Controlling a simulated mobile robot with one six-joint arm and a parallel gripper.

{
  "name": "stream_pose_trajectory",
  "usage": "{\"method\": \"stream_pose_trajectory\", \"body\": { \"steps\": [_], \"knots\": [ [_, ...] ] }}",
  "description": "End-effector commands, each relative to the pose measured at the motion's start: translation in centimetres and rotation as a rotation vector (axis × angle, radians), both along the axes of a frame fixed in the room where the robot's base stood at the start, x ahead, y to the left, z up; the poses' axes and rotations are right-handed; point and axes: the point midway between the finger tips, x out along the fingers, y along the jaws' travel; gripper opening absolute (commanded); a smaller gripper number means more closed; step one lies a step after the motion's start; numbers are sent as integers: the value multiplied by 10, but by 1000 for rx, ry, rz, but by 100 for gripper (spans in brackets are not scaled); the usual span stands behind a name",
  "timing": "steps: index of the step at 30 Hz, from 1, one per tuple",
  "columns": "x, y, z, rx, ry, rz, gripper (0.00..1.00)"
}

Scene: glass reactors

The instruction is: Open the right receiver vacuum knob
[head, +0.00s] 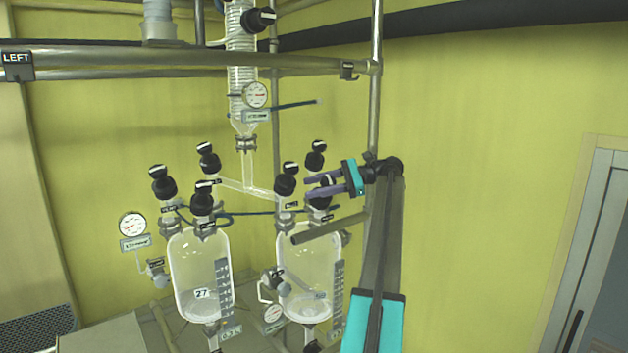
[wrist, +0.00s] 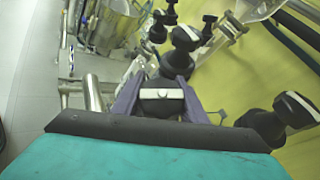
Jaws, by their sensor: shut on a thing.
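The right receiver (head: 308,262) is a clear glass vessel with several black knobs on its top. My gripper (head: 309,187), with purple fingers and a teal body, reaches in from the right above it. Its fingers are shut on a black knob (head: 322,190) at the right of the receiver top. In the wrist view this knob (wrist: 162,105) sits between the two fingers, with a white bar running across its face, left to right. The knob's label and lower stem are hidden, so I cannot read which one it is.
Two more black knobs, a front left one (head: 285,181) and a rear one (head: 316,156), stand close to my fingers. The left receiver (head: 199,270) and a glass condenser (head: 243,90) are to the left. A steel post (head: 375,100) rises beside my wrist. The right side is open.

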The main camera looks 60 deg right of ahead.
Motion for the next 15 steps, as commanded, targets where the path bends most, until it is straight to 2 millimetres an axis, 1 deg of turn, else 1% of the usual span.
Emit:
{"method": "stream_pose_trajectory", "body": {
  "steps": [1,15],
  "knots": [
    [4,-1,9,-6,-4,12,16],
    [0,6,3,-60,10,97,16]
  ]
}}
